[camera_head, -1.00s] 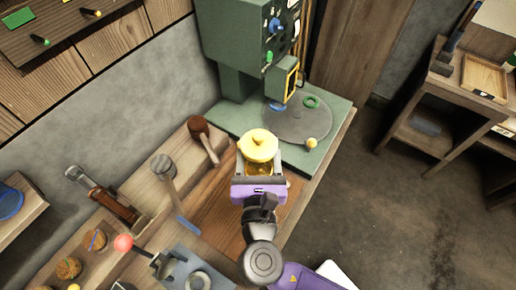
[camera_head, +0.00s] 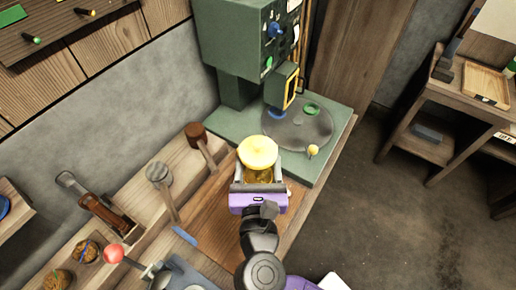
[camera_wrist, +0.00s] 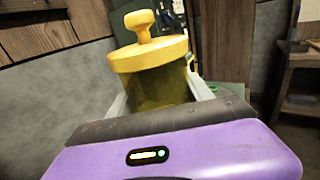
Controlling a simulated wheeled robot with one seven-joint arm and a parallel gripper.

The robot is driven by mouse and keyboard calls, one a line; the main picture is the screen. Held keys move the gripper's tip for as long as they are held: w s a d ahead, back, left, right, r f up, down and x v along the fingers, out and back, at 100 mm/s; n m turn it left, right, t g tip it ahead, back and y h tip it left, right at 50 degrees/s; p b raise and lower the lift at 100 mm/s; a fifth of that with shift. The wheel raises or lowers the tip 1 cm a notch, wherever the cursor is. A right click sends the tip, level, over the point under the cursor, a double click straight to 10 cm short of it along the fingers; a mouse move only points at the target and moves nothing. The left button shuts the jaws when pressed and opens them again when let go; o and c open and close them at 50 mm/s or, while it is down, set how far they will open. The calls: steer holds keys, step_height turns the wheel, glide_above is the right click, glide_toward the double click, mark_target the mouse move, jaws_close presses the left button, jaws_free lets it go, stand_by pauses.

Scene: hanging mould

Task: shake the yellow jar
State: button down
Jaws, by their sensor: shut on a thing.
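The yellow jar (camera_head: 258,158) has a yellow lid with a knob and a see-through, amber-tinted body. My purple gripper (camera_head: 258,180) is shut on the jar's body, with a finger on each side. In the wrist view the jar (camera_wrist: 152,85) stands between the fingers of my gripper (camera_wrist: 160,100), lid up and slightly tilted. The gripper body hides the lower part of the jar. The jar is in front of the green machine, over the wooden bench; I cannot tell its exact height.
The green machine (camera_head: 240,45) with a round grey plate (camera_head: 297,125) stands just behind the jar. Mallets (camera_head: 198,140) and other tools stand in a wooden rack on the left. A red ball knob (camera_head: 113,253) is at lower left. Open floor (camera_head: 400,220) lies to the right.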

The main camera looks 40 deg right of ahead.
mark_target(258, 141)
steer(key=shift+r, duration=0.2)
step_height(258, 141, up, 7)
steer(key=p, duration=0.3)
step_height(258, 141, down, 7)
steer(key=b, duration=0.3)
steer(key=shift+f, duration=0.15)
steer(key=shift+r, duration=0.2)
step_height(258, 141, up, 7)
steer(key=p, duration=0.3)
step_height(258, 141, down, 7)
steer(key=b, duration=0.3)
steer(key=shift+f, duration=0.1)
